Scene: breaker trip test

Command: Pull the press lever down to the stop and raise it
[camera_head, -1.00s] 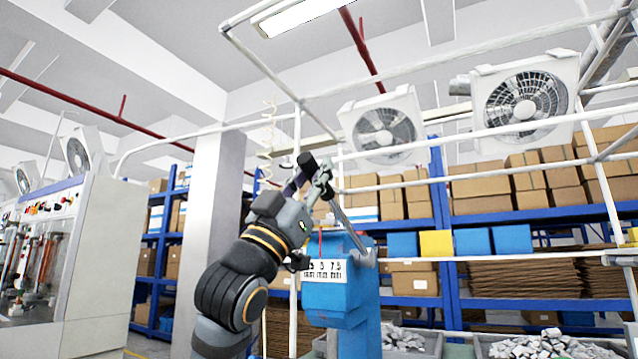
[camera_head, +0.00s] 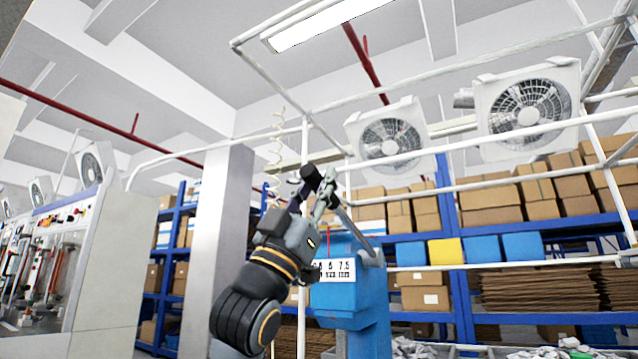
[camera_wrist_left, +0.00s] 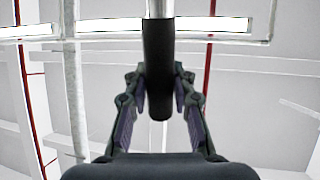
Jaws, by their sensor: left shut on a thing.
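The blue press (camera_head: 352,305) stands near the middle of the head view, with a white number scale on its front. Its grey lever arm (camera_head: 357,233) rises from the press head up and to the left, tilted, to a dark grip (camera_head: 309,176). My left gripper (camera_head: 318,193) is at this upper end, above and left of the press head. In the left wrist view, the black lever grip (camera_wrist_left: 158,65) lies between the fingers of my left gripper (camera_wrist_left: 158,92), which are shut on it. A pale metal rod runs on above the grip. My right gripper is in neither view.
A white pipe frame (camera_head: 400,162) crosses above and behind the press. Fans (camera_head: 390,138) hang on it. Blue shelves with cartons (camera_head: 495,205) stand behind. A test cabinet (camera_head: 105,250) is at the left. A coiled cord (camera_head: 277,150) hangs behind the gripper.

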